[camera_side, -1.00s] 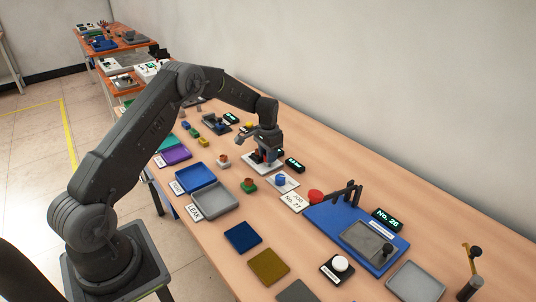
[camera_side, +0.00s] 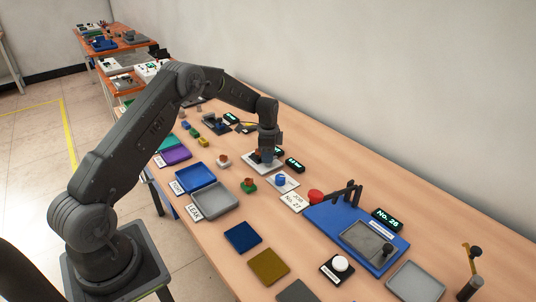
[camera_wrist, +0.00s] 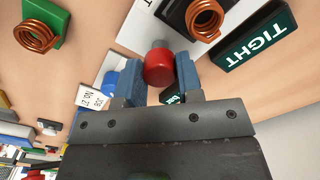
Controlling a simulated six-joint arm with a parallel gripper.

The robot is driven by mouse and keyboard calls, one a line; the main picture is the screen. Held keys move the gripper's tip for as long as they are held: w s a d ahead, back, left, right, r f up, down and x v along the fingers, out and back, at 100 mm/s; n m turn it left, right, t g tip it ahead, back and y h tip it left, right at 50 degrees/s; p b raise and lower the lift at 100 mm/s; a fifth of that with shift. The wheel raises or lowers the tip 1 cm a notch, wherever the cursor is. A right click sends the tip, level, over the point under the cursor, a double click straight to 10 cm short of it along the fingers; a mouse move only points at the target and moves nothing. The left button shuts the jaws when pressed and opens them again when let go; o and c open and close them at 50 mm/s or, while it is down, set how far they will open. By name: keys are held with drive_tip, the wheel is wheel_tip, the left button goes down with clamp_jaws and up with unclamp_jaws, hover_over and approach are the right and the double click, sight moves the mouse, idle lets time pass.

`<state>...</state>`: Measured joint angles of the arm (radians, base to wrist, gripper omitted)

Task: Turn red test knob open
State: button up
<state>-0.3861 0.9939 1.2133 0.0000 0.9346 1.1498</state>
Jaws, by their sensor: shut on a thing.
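In the wrist view the red test knob (camera_wrist: 158,66) sits between the two blue finger pads of my gripper (camera_wrist: 160,78). My gripper is shut on the knob. The knob stands at the edge of a white plate (camera_wrist: 146,28). A black block with a copper coil (camera_wrist: 205,22) is on the same plate. A dark display (camera_wrist: 262,38) beside it reads "TIGHT". In the side view my gripper (camera_side: 267,152) points down over the white plate (camera_side: 254,167), and hides the knob there.
A blue round part (camera_side: 280,179) on a small white plate stands close in front. A green block with a copper coil (camera_side: 248,186) lies left of it. A blue station (camera_side: 330,226) with a red button (camera_side: 316,196) is farther right. Grey and blue trays line the front.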

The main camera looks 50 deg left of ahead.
idle(0.4)
drive_tip(key=o, duration=0.9)
wheel_tip(320, 180, up, 14)
drive_tip(key=shift+f, duration=0.1)
idle(0.3)
